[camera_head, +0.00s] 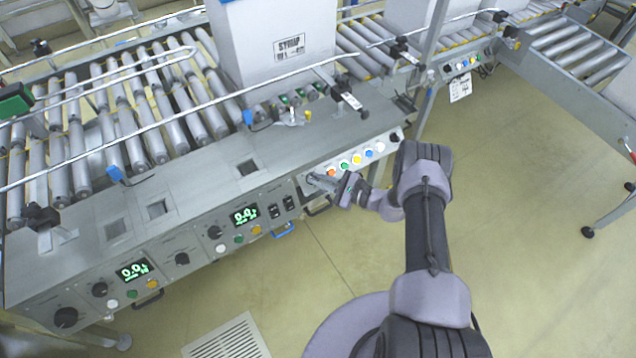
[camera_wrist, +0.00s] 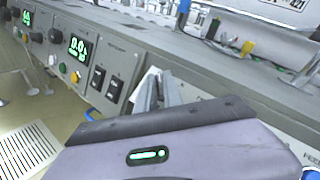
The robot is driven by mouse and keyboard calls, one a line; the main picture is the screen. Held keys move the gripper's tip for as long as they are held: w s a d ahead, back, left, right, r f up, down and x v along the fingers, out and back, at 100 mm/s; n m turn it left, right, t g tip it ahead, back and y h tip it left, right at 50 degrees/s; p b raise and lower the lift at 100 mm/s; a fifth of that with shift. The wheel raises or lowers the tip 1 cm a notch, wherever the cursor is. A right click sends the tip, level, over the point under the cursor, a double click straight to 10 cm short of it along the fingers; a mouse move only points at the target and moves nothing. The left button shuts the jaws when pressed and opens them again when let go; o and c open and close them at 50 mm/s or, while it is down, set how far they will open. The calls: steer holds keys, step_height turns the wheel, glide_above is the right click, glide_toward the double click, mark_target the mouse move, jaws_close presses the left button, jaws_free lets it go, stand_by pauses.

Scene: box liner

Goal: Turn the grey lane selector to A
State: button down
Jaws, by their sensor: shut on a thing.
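My gripper (camera_head: 322,182) is at the front panel of the conveyor console, between the black rocker switches and the row of coloured buttons. Its fingers also show in the wrist view (camera_wrist: 158,92), close together against the panel. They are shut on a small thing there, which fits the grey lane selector. The selector itself is largely hidden by the fingers, so its pointing direction and the letter A cannot be read.
Left of my gripper are two black rocker switches (camera_head: 282,206) and a green display (camera_head: 244,215). Right of it is a row of coloured buttons (camera_head: 356,159). A white box marked SYRUP (camera_head: 270,30) stands on the rollers behind.

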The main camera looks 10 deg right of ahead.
steer(key=shift+n+g, duration=0.5)
steer(key=c, duration=1.5)
jaws_free()
steer(key=shift+d, duration=0.1)
steer(key=p+v, duration=0.4)
steer(key=v, duration=1.3)
steer(key=shift+s+d+f, duration=0.1)
steer(key=shift+d+f, duration=0.05)
